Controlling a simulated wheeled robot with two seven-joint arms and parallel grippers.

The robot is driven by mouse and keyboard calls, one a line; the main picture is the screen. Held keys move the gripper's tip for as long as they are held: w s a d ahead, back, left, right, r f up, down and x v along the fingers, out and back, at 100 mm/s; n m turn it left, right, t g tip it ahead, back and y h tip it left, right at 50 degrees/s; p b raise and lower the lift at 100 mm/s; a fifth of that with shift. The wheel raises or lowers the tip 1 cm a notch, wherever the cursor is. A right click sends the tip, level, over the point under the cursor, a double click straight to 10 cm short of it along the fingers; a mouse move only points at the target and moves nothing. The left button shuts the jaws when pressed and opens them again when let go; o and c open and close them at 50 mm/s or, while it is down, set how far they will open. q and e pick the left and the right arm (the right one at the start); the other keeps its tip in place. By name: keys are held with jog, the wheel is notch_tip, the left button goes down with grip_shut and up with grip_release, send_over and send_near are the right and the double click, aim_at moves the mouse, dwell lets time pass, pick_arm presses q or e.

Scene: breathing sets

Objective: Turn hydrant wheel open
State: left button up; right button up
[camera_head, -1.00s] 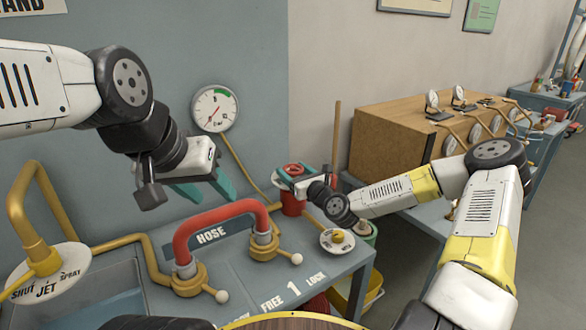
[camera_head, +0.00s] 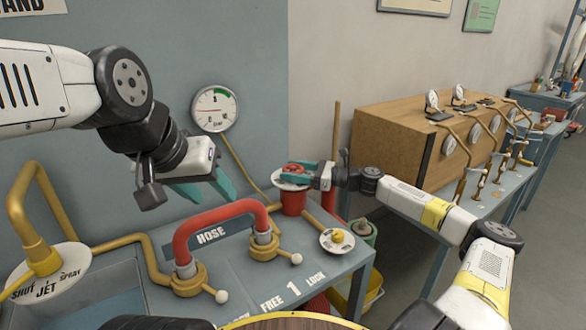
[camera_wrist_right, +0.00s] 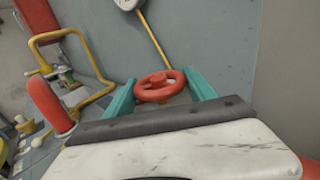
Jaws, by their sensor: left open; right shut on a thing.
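The hydrant wheel is a small red handwheel (camera_head: 293,169) on top of a red hydrant post (camera_head: 293,203) with a pale round plate, at the back right corner of the bench. My right gripper (camera_head: 298,174) reaches it from the right and is shut on the wheel. In the right wrist view the red wheel (camera_wrist_right: 160,86) sits between the two teal fingers (camera_wrist_right: 160,95), one on each side. My left gripper (camera_head: 205,190) is open and empty, in the air above the red hose, well left of the wheel.
A red hose (camera_head: 222,214) arches between two brass valves on the bench. A dial gauge (camera_head: 214,109) hangs on the wall behind. A small round plate with a yellow knob (camera_head: 337,239) lies just below the hydrant. A wooden cabinet (camera_head: 400,130) stands to the right.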

jog(key=n+g, duration=0.2)
jog(key=g, duration=0.2)
jog(key=n+g, duration=0.3)
jog(key=g, duration=0.1)
jog(key=shift+w+a, duration=0.1)
jog(key=shift+f+n+g+h, duration=0.15)
jog(key=shift+n+g+h, duration=0.15)
jog(key=shift+n+g, duration=1)
jog(key=shift+g, duration=0.5)
jog(key=shift+s+f+n+g+h, duration=0.2)
jog(key=shift+n+g+h, duration=0.2)
jog(key=shift+g, duration=0.2)
jog(key=o, duration=1.4)
jog(key=shift+r, duration=0.1)
jog(key=shift+w+r, duration=0.1)
